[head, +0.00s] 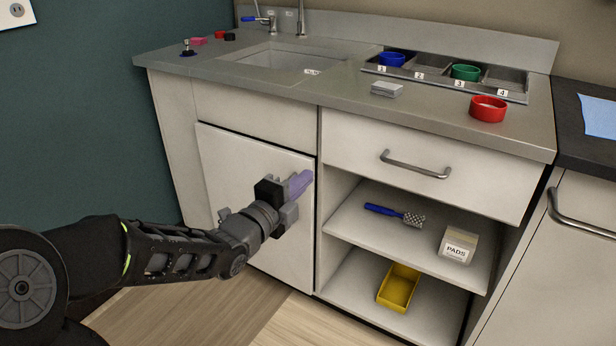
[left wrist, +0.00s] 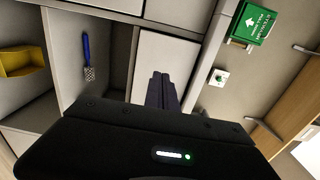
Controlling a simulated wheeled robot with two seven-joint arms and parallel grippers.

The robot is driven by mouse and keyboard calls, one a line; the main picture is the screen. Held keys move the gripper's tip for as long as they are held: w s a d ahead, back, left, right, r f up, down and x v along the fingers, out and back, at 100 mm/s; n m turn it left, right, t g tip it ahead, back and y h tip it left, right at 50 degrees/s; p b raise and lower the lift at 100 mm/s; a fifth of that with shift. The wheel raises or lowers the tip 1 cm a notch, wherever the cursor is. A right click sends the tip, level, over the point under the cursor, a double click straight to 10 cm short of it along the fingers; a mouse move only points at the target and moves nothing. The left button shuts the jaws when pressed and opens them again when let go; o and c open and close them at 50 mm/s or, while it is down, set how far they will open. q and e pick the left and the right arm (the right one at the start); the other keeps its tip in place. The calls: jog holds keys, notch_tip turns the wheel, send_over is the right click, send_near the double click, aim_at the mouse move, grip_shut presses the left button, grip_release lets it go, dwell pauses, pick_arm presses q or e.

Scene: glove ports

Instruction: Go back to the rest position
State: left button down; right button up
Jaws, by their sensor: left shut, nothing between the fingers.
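My left gripper (head: 302,182) is shut and empty, with its purple fingers together. In the head view it is in front of the white cabinet door (head: 225,170) below the sink; I cannot tell how close the fingertips are to the door. In the left wrist view the closed fingers (left wrist: 161,88) point away from the camera toward pale cabinet panels. My right gripper is not in either view.
Open shelves right of the door hold a blue-handled brush (head: 395,213), a PADS box (head: 458,246) and a yellow bin (head: 398,287). A drawer handle (head: 415,165) sticks out above. The counter holds a red ring (head: 488,109). Bare floor (head: 190,310) lies below.

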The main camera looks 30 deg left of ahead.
pick_arm(q)
jog(key=s+d+f+n+g, duration=0.1)
jog(key=d+f+n+g, duration=0.2)
jog(key=f+n, duration=0.45)
jog(key=s+d+f+n+g, duration=0.2)
jog(key=d+f+n+g, duration=0.15)
jog(key=f, duration=0.75)
jog(key=s+d+f+n+g, duration=0.1)
jog(key=d+f+n+g, duration=0.1)
jog(key=f+n, duration=0.55)
jog(key=s+d+f+n+g+h, duration=0.1)
jog(key=s+d+f+g, duration=0.3)
jog(key=s+d+f, duration=0.6)
jog(key=s+d+f+n+g+h, duration=0.2)
jog(key=s+d+f+g, duration=0.3)
jog(key=s+f, duration=0.8)
notch_tip(320, 180, up, 30)
jog(key=d+p, duration=0.1)
jog(key=p, duration=2.8)
jog(key=shift+s+d+f+m, duration=0.15)
jog(key=shift+s+d+m, duration=0.05)
jog(key=shift+s+m, duration=0.25)
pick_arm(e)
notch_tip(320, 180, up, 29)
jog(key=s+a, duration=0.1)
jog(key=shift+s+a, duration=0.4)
